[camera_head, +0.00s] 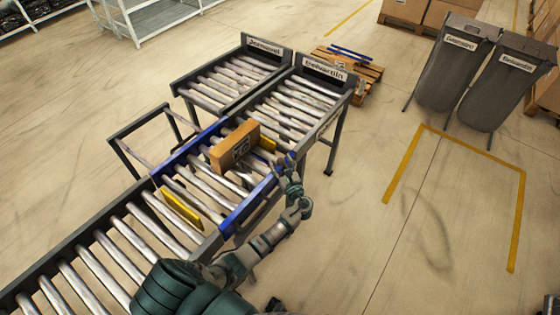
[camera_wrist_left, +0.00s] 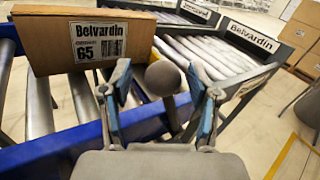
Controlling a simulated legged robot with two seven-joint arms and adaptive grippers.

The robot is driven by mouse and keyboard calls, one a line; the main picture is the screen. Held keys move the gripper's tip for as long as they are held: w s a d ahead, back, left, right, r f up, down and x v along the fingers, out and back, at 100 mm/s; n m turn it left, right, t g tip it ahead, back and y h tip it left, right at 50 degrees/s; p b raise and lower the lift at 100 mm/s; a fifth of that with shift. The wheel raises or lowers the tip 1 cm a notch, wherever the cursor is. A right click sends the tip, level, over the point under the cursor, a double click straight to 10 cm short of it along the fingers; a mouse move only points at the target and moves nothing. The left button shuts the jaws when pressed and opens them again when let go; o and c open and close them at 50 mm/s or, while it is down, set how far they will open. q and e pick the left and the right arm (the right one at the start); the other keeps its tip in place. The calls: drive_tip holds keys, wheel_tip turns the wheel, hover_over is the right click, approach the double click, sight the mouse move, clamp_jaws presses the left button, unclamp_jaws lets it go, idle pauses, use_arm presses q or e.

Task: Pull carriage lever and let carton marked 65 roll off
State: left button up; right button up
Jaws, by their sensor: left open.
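The brown carton (camera_head: 234,147) stands on the rollers of the blue-sided carriage (camera_head: 229,217). In the left wrist view the carton's label (camera_wrist_left: 98,40) reads Belvardin 65. A lever with a dark round knob (camera_wrist_left: 162,78) rises beside the blue carriage rail (camera_wrist_left: 40,155). My left gripper (camera_head: 284,164) is at the carriage's right side, close to the carton. Its fingers in the left wrist view (camera_wrist_left: 161,92) are open, one on each side of the knob in the picture; I cannot tell whether they touch it. The lever is hard to make out in the head view.
The carriage lines up with the outfeed lane signed Belvardin (camera_head: 325,69); another signed lane (camera_head: 265,47) lies left of it. Yellow plates (camera_head: 183,208) stand at the carriage ends. The infeed rollers (camera_head: 95,258) are empty. Grey bins (camera_head: 455,62) stand at the back right.

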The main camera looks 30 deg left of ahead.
use_arm(q)
drive_tip(key=shift+w+a, duration=0.3)
drive_tip(key=shift+w, duration=0.05)
drive_tip(key=shift+d+r, duration=0.1)
drive_tip(key=shift+d, duration=0.1)
drive_tip(key=shift+c, duration=0.2)
use_arm(e)
drive_tip(key=shift+d, duration=0.15)
use_arm(q)
clamp_jaws()
use_arm(e)
drive_tip(key=shift+d, duration=0.1)
